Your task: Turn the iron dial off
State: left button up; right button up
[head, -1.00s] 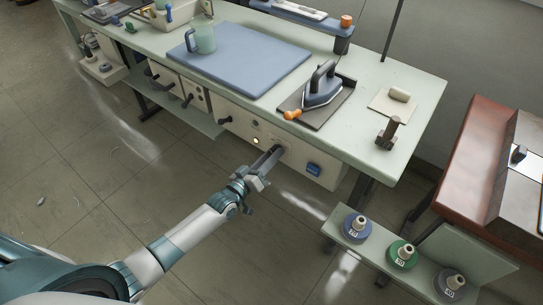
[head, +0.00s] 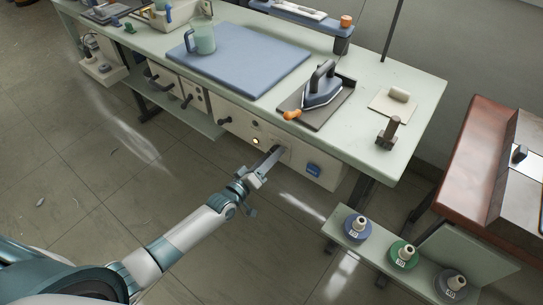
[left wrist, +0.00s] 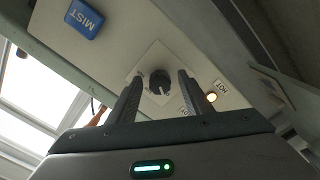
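The iron dial is a small black knob (left wrist: 160,81) on a pale square plate (left wrist: 150,62) in the left wrist view. My left gripper (left wrist: 159,76) is open, with one finger on each side of the knob in that view. I cannot tell whether the fingertips reach around it or stop just short. In the head view the left gripper (head: 279,153) is at the bench's front panel (head: 235,113) and hides the dial. The iron (head: 321,88) stands on a dark rest on the bench top. My right gripper is not in view.
A lit amber lamp (left wrist: 211,97) and a HOT label (left wrist: 223,87) are beside the dial. A blue MIST button (left wrist: 85,18) is on the same panel. A low shelf (head: 341,233) with several thread cones stands at the lower right.

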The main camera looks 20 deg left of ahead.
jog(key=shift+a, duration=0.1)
pick_arm(q)
jog(key=v, duration=1.7)
jog(key=shift+s+b, duration=0.2)
jog(key=shift+b, duration=0.25)
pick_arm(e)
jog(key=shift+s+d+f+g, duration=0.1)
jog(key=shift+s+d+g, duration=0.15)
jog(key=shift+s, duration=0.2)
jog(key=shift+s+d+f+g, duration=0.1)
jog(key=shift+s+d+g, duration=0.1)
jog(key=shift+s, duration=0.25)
pick_arm(q)
jog(key=shift+a, duration=0.1)
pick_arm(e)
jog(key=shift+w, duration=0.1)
